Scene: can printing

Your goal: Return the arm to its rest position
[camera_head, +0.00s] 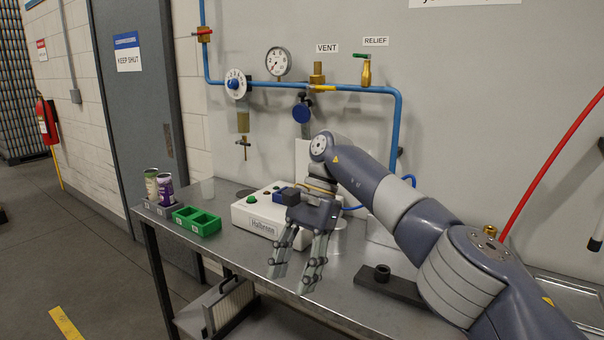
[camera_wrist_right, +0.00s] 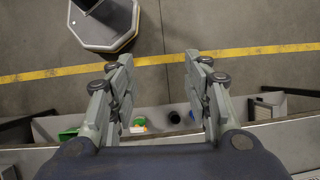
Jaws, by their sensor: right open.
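My right arm reaches in from the right over the metal bench (camera_head: 345,282). My right gripper (camera_head: 293,282) hangs near the bench's front edge, its two fingers pointing down and apart. It is open and empty. In the right wrist view its open fingers (camera_wrist_right: 158,60) frame the bench edge and the floor, with nothing between them. Two printed cans, one pale green (camera_head: 151,184) and one purple (camera_head: 165,188), stand at the bench's far left, well away from the gripper. My left gripper is not in view.
A white machine (camera_head: 254,216) with buttons stands just behind the gripper. A green two-compartment bin (camera_head: 197,222) is left of it. A dark block fixture (camera_head: 390,285) lies under my arm. Pipes and valves (camera_head: 305,88) line the wall. Open floor (camera_wrist_right: 240,25) lies before the bench.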

